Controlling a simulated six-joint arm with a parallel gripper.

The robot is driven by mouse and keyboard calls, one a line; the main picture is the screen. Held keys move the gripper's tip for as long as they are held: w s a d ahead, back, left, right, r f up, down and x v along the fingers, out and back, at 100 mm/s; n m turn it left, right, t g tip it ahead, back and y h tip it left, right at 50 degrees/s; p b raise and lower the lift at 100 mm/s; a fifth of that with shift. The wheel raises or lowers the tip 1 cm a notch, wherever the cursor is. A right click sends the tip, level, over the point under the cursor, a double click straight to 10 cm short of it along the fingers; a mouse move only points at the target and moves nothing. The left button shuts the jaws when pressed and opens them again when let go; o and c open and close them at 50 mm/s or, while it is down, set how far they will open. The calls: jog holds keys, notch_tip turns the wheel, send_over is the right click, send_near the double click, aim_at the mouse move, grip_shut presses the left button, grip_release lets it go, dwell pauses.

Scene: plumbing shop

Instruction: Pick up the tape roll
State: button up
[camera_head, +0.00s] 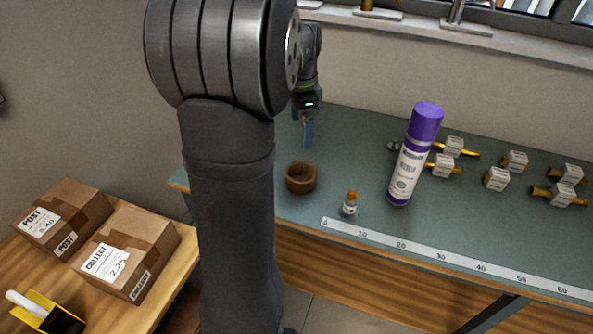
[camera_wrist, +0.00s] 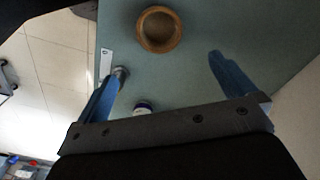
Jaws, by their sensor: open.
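The tape roll (camera_head: 301,178) is a brown ring lying flat near the left end of the green bench top. In the wrist view the tape roll (camera_wrist: 159,29) shows from above, ahead of the fingers and a little left of the middle between them. My gripper (camera_head: 308,134) has blue fingers and points down above the bench, behind the tape roll. In the wrist view my gripper (camera_wrist: 160,75) is open, with nothing between its fingertips. It is apart from the roll.
A small orange-capped bottle (camera_head: 350,205) stands right of the roll. A tall purple-capped can (camera_head: 414,155) stands farther right, with several tagged brass fittings (camera_head: 497,179) beyond. A ruler strip (camera_head: 440,257) runs along the front edge. Boxes (camera_head: 127,253) sit on a wooden table at left.

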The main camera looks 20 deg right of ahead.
aim_at(301, 171)
notch_tip(301, 171, down, 18)
jog(key=n, duration=0.4)
jog(key=shift+s+r+n, duration=0.1)
jog(key=shift+s+n, duration=0.05)
jog(key=shift+n, duration=0.15)
jog(key=c, duration=0.9)
